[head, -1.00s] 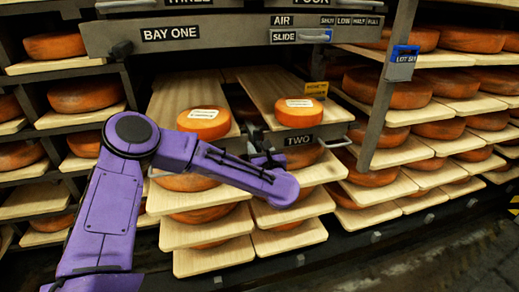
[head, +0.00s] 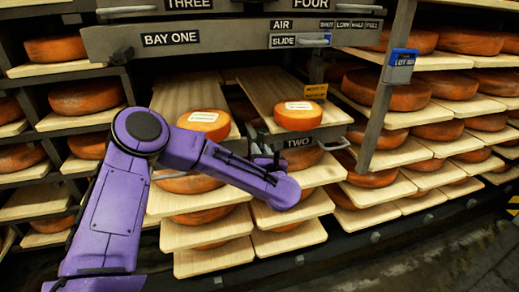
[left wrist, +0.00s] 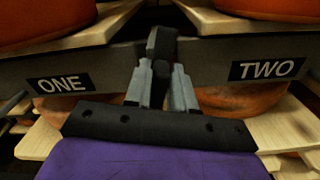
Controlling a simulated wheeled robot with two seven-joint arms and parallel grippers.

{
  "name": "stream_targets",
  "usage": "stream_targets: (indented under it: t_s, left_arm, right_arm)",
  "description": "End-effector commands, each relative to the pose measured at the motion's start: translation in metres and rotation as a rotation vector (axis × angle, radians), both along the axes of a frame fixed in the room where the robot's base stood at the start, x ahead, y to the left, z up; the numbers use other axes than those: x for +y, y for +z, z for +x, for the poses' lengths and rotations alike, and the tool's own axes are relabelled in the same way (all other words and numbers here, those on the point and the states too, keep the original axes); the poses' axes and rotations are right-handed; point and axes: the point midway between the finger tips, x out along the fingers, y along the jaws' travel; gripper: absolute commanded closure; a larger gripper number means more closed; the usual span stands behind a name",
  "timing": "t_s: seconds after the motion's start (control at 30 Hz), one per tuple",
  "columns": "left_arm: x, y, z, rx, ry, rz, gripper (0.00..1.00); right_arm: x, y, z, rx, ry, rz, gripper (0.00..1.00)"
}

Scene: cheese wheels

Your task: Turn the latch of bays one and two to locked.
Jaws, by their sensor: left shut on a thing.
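In the left wrist view a dark latch (left wrist: 161,44) stands roughly upright on the grey rail between the ONE plate (left wrist: 62,84) and the TWO plate (left wrist: 266,69). My left gripper (left wrist: 161,80) has its two grey fingers closed around the latch's lower part. In the head view my left gripper (head: 264,162) is at the rail, just left of the TWO plate (head: 299,142). My forearm and wrist hide the ONE plate and most of the latch there. Whether the latch is locked cannot be told. My right gripper is not in view.
A cheese wheel with a white label (head: 205,123) and another (head: 298,114) sit on boards above the rail. A post with a blue tag (head: 400,62) stands right. Loaded shelves fill both sides.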

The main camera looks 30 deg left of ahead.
Motion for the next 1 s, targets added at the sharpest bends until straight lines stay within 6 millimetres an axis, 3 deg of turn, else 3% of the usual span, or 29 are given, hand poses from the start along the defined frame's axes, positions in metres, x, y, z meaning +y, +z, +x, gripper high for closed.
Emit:
stream_targets:
  t_s: [1.0]
  left_arm:
    - [-0.007, -0.007, 0.006, 0.730, -0.002, 0.623, 1.00]
  right_arm:
    - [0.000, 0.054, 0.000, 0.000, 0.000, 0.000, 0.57]
